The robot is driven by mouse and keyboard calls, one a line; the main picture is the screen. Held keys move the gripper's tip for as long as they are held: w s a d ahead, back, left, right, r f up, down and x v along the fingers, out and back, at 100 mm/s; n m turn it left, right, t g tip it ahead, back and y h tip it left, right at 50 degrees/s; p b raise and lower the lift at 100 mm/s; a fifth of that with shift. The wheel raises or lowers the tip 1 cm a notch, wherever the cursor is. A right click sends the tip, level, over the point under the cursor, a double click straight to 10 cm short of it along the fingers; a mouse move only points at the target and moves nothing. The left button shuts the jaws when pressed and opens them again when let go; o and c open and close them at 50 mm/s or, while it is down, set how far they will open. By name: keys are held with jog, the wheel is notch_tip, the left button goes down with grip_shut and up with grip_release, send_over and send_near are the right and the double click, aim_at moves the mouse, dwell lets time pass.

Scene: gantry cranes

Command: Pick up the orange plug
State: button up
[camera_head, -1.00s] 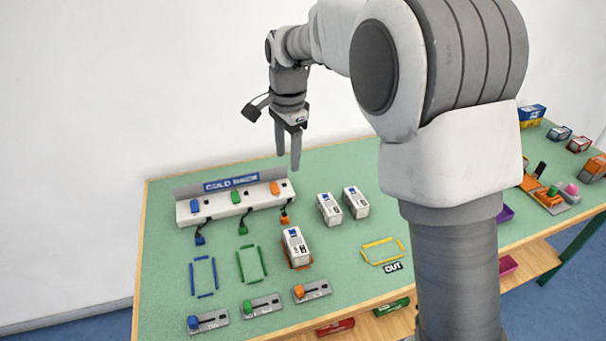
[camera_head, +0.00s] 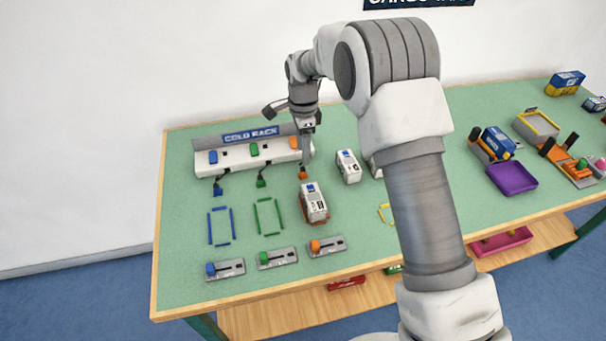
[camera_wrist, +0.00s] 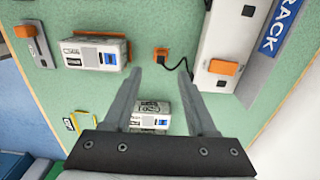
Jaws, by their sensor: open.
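The orange plug (camera_head: 303,175) lies on the green table just in front of the white rack, on a short black cable. It also shows in the wrist view (camera_wrist: 161,53), small and orange, with the cable curling right to the rack. My gripper (camera_head: 305,164) points down above the table, close to the plug. In the wrist view its two fingers (camera_wrist: 161,72) are spread and empty, and the plug appears just beyond and between their tips. The height left between tips and plug is hard to tell.
The rack (camera_head: 226,167) stands behind, with an orange block (camera_wrist: 223,67) near the right finger. A white container (camera_head: 314,203) stands in front of the plug, another (camera_head: 347,166) to its right. Green (camera_head: 261,182) and blue (camera_head: 217,190) plugs lie to the left.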

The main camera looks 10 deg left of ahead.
aim_at(303, 168)
notch_tip(303, 168, down, 7)
jog(key=shift+f+b, duration=0.2)
jog(key=shift+b, duration=0.2)
jog(key=shift+c, duration=0.3)
jog(key=shift+r, duration=0.1)
grip_shut()
